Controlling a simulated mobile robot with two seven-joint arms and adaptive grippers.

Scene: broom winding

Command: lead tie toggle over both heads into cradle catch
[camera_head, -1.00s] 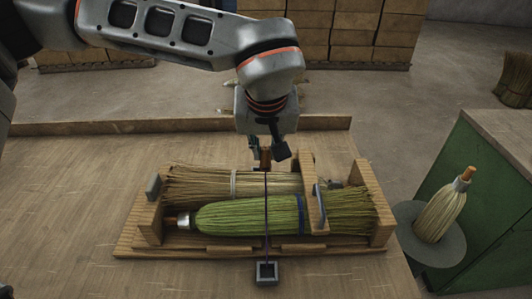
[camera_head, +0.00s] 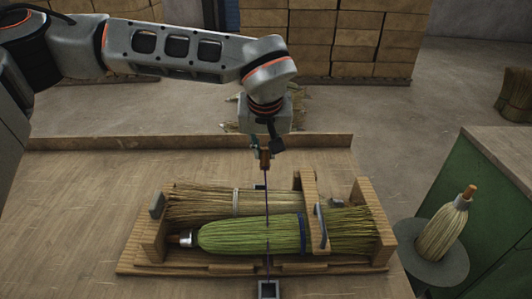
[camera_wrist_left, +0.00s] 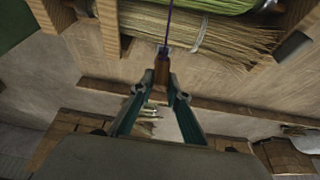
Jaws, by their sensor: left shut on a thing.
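My left gripper (camera_head: 264,155) is shut on the brown wooden tie toggle (camera_head: 265,161), above the back side of the cradle. The toggle also shows between the fingertips in the left wrist view (camera_wrist_left: 161,72). A thin dark purple tie (camera_head: 267,205) runs taut from the toggle down across both heads to a grey square fitting (camera_head: 269,283) at the front. The green broom head (camera_head: 250,235) lies in front of the straw-coloured head (camera_head: 205,204), both in the wooden cradle (camera_head: 152,240). I cannot tell which part is the catch. My right gripper is out of view.
A crossbar (camera_head: 313,215) with a grey-blue handle spans the cradle's right part. A small grey block (camera_head: 157,204) sits on its left post. A broom (camera_head: 446,226) stands on a round grey stand at the right. The table's left side is clear.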

